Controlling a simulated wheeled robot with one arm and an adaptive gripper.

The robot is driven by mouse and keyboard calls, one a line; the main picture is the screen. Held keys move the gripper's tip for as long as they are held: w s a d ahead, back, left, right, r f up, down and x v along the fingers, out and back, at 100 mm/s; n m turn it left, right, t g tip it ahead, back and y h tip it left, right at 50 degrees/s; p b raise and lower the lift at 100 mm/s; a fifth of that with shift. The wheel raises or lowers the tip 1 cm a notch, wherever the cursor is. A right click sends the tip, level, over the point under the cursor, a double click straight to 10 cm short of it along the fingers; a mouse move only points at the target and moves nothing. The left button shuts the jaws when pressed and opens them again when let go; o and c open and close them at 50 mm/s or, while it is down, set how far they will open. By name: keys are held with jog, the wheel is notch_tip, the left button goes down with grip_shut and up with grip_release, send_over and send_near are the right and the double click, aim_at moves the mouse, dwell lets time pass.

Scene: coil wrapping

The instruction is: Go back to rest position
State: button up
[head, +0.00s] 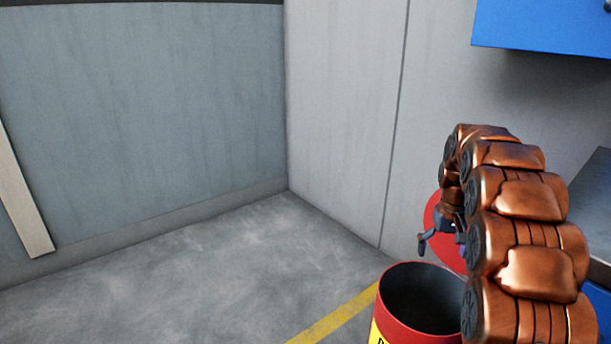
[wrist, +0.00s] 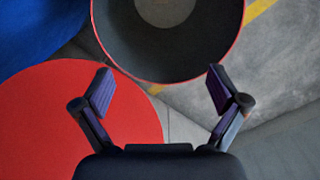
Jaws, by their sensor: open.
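My gripper (wrist: 158,92) is open, with its two fingers spread apart and nothing between them in the wrist view. In the head view my gripper (head: 424,241) is small and partly hidden behind my copper-coloured arm on the right. It is above and just behind the open red bin. In the wrist view the bin's dark inside lies beyond the fingertips, with a round grey shape at its bottom that I cannot identify.
The red bin (head: 376,312) with a yellow label stands at the lower right. A red round surface (wrist: 60,120) lies beside it. A blue box (head: 545,25) hangs at the upper right. A yellow line (head: 335,318) crosses the floor. The floor at left is clear up to the walls.

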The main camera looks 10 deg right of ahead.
jog(key=s+a+r+p, duration=0.4)
jog(key=r+p, duration=0.1)
jog(key=r, duration=0.2)
jog(key=s+a+r+p, duration=0.4)
jog(key=a+r, duration=0.1)
jog(key=r, duration=0.2)
jog(key=s+a+r+n+p, duration=0.1)
jog(key=s+a+r+p, duration=0.3)
jog(key=s+r+p, duration=0.2)
jog(key=s+a+r+n+g+p, duration=0.1)
jog(key=s+a+r+p, duration=0.4)
jog(key=s, duration=0.8)
jog(key=s+a+r+p, duration=0.5)
jog(key=s+r+p, duration=0.4)
jog(key=p, duration=0.3)
jog(key=shift+s+r+n+g+p, duration=0.15)
jog(key=shift+s+n+g+p, duration=0.25)
jog(key=shift+s, duration=0.25)
jog(key=shift+s+a, duration=0.1)
jog(key=shift+s, duration=0.4)
jog(key=shift+c, duration=0.2)
